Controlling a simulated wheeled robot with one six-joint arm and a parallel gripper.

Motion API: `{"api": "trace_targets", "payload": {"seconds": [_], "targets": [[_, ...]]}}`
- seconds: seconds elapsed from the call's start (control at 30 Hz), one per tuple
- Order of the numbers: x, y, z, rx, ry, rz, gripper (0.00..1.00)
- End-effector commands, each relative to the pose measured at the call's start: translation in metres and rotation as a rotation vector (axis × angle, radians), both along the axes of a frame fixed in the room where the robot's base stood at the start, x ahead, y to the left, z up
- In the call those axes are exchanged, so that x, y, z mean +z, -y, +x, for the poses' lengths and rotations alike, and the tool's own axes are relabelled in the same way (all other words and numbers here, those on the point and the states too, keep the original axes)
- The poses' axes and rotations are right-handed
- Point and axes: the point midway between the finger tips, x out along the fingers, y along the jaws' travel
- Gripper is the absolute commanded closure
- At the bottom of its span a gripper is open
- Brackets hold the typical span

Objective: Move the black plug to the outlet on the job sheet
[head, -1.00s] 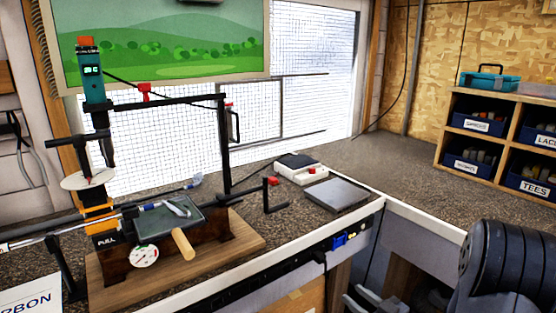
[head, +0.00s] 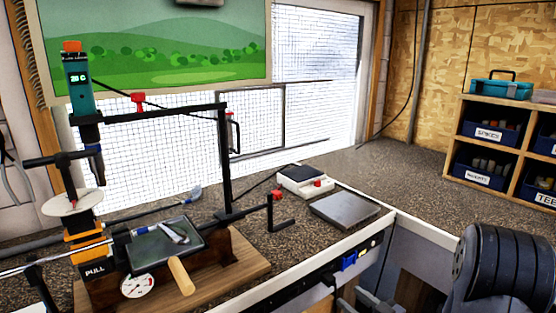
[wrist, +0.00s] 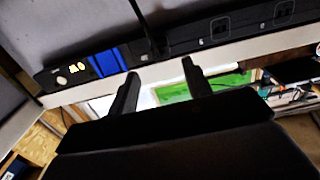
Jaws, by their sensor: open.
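A dark power strip runs along the bench's front edge in the head view (head: 285,296) and across the top of the wrist view (wrist: 190,40). The wrist view shows square outlets (wrist: 222,27) with small labels too blurred to read. A black cord (wrist: 148,28) crosses the strip between the blue block (wrist: 107,64) and these outlets. The job sheet is not in view now.
On the bench stand a clamp rig on a wooden base (head: 250,268), a black-topped white device (head: 304,179) and a grey flat plate (head: 344,208). A red-tipped black bracket (head: 278,209) stands between. Shelves with blue bins (head: 490,135) are at right.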

Motion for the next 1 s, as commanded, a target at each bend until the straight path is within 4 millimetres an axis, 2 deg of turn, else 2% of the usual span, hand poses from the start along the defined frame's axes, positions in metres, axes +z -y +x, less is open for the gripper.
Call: {"api": "trace_targets", "payload": {"seconds": [0.3,0.5,0.7,1.0], "targets": [[-0.001,-0.028,0.037,0.003,0.0,0.0,0.53],[-0.001,-0.041,0.054,0.002,0.0,0.0,0.53],[0.0,-0.046,0.063,0.0,-0.001,0.001,0.53],[0.0,-0.047,0.064,0.0,-0.001,0.0,0.53]]}}
